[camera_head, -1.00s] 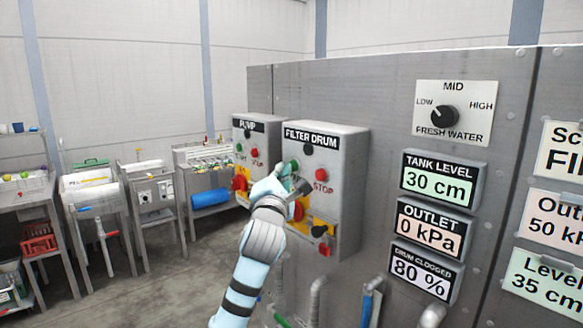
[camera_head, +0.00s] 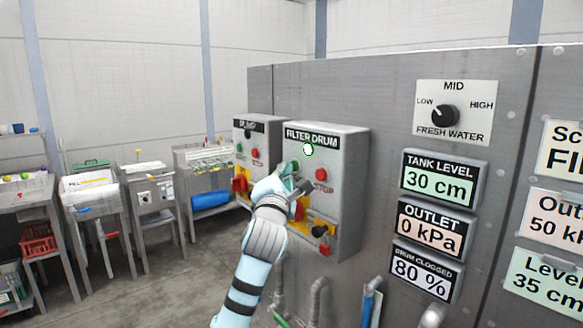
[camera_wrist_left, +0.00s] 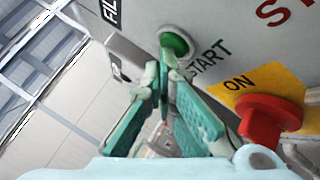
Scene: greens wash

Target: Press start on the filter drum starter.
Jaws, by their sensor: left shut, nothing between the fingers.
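The filter drum starter (camera_head: 352,160) is a grey box on the panel wall, labelled FILTER DRUM. Its round lamp (camera_head: 308,149) shows bright white with a green rim. The red STOP button (camera_head: 320,173) is on its front. My left gripper (camera_head: 289,170) is shut and empty at the box's left front, hiding most of the start button in the head view. In the left wrist view the green START button (camera_wrist_left: 176,42) is at the top, and the shut fingertips (camera_wrist_left: 166,62) reach its lower edge, seemingly touching. My right gripper is out of view.
A red switch knob (camera_wrist_left: 268,118) on a yellow ON plate is close to the fingers' right. The PUMP starter (camera_head: 262,135) stands just left, with its lamp dark. The dial and the TANK LEVEL display (camera_head: 441,184) are to the right. Pipes run below.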

